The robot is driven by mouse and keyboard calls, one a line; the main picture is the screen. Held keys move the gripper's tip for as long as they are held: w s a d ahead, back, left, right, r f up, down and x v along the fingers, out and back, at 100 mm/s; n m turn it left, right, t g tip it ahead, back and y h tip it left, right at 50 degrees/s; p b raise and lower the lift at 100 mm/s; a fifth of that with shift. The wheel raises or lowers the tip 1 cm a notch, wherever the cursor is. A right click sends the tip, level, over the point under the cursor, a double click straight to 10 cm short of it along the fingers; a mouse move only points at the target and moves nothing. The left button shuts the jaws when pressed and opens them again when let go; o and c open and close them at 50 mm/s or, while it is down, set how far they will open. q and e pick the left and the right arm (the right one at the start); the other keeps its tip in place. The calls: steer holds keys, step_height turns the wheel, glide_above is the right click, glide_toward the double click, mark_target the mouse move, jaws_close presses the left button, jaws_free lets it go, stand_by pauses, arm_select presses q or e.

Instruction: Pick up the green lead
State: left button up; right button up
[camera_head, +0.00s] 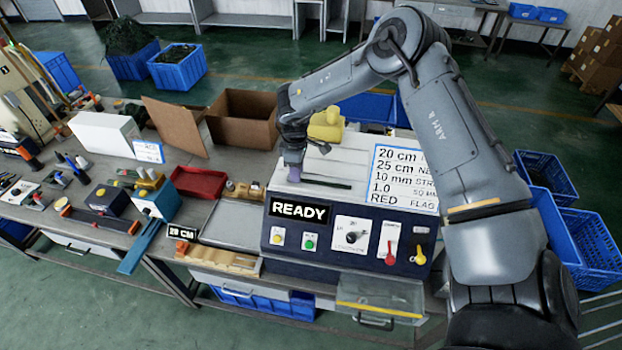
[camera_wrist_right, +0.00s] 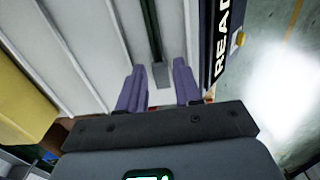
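The green lead (camera_head: 326,183) is a thin dark strip lying on the pale slatted top of the machine. In the right wrist view the lead (camera_wrist_right: 152,30) runs away from me along a slat and has a grey end piece (camera_wrist_right: 161,75). My right gripper (camera_head: 293,173) points down over the machine top at the lead's left end. In the wrist view its two purple fingers (camera_wrist_right: 159,80) are apart, with the grey end between them and a gap on both sides. Height above the lead is hard to tell. My left gripper is not in view.
The machine's front panel shows a READY display (camera_head: 299,210), buttons and a red lever (camera_head: 390,252). A printed sign (camera_head: 402,180) stands on its right. A yellow object (camera_head: 327,124) stands behind. A red tray (camera_head: 198,183) and cardboard box (camera_head: 243,119) are to the left.

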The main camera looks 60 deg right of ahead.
steer(key=shift+f, duration=0.65)
jaws_close()
